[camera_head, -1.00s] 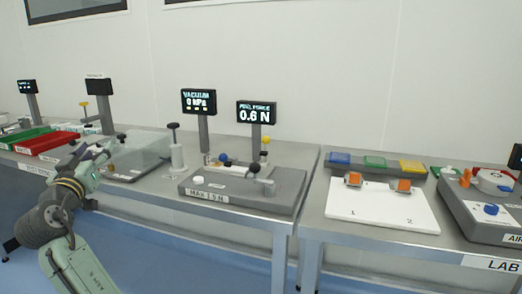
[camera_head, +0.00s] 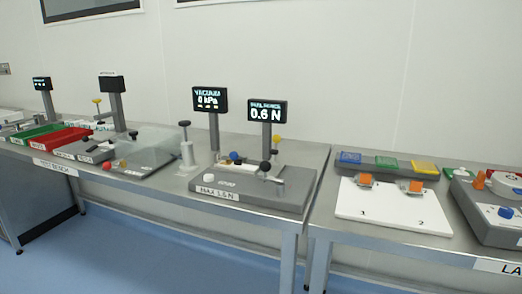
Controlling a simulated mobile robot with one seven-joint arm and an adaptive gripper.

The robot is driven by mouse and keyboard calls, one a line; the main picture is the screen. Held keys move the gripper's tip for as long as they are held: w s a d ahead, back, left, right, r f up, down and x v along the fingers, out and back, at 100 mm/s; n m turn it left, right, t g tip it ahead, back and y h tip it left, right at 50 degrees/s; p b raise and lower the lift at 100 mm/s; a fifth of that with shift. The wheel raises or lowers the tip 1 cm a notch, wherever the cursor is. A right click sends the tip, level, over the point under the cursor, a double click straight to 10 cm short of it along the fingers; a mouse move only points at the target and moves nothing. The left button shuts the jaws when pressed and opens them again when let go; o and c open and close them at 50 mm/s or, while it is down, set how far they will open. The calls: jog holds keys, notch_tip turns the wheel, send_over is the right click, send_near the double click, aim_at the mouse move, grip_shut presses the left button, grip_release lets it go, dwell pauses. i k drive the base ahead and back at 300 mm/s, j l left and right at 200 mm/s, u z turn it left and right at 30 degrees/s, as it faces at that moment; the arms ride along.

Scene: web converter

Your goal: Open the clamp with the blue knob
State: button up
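A blue ball-shaped knob (camera_head: 234,156) shows on the grey pull-force station (camera_head: 262,186) in the middle of the head view. It sits at the back left of the station's top, on what looks like a small clamp. A black ball knob (camera_head: 265,166) is to its right and a yellow ball knob (camera_head: 277,139) stands higher behind. The clamp's jaws and lever are too small to tell open from closed. A second blue knob, a flat dial (camera_head: 506,213), is on a grey box at the far right. My gripper is out of view.
A display reading 0.6 N (camera_head: 266,112) and a vacuum display (camera_head: 210,100) stand behind the station. A white hand pump (camera_head: 187,153) is at its left. A white board (camera_head: 392,206) lies on the right bench. Blue floor (camera_head: 150,245) in front is clear.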

aim_at(233, 155)
jog(key=i+l, duration=0.25)
jog(key=i, duration=0.2)
jog(key=i+l, duration=0.25)
jog(key=i, duration=0.2)
jog(key=j+u, duration=0.05)
